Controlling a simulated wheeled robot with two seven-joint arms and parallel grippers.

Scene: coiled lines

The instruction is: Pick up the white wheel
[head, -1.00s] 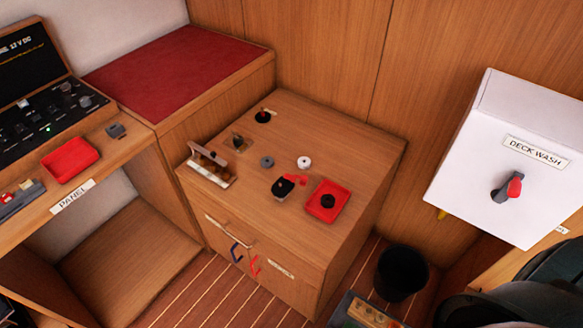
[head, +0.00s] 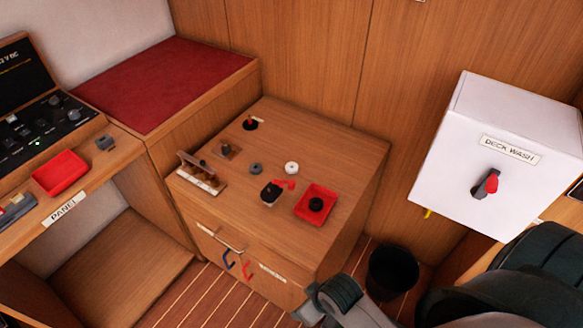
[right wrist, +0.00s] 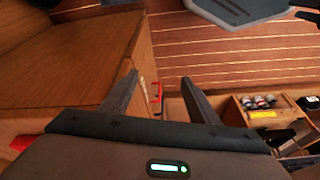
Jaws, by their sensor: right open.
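The white wheel (head: 292,168) is a small white ring lying on the wooden cabinet top (head: 335,165), right of a similar grey wheel (head: 256,168). Nothing touches it. My right arm enters the head view at the lower right, in front of the cabinet; its fingers are not clear there. The white wheel is not in that view. My left gripper is not in view.
A red tray (head: 329,198) holding a black round part and a black item with a red piece (head: 272,192) lie near the wheel. A slotted rack (head: 198,176) stands at left. A black bin (head: 392,268) is on the floor. A white deck wash box (head: 455,165) is at right.

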